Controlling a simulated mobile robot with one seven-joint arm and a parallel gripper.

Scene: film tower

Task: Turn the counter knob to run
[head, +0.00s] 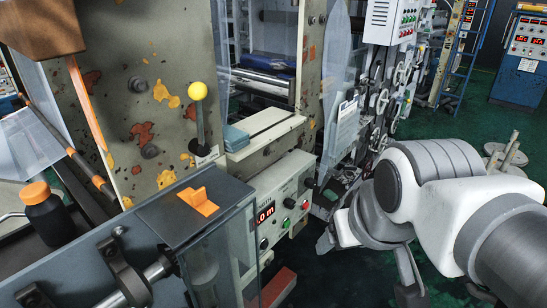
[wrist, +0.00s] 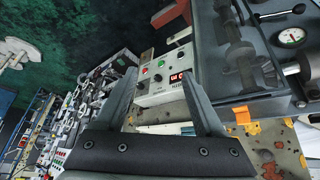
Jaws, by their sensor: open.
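The counter box (head: 284,208), pale with a red lit display (head: 264,213), sits low at the front of the machine in the head view. A small dark knob (head: 289,203) shows on its face between the display and the red button. The box also shows in the wrist view (wrist: 160,88), upturned, beyond my fingers. The knob's pointer setting is too small to read. My gripper (head: 366,260) is open and empty, to the right of the box and apart from it. In the wrist view its two fingers (wrist: 158,78) stand apart with the box face between and beyond them.
A clear panel (head: 222,262) hangs at the front. Rollers and handwheels (head: 383,102) line the machine behind.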

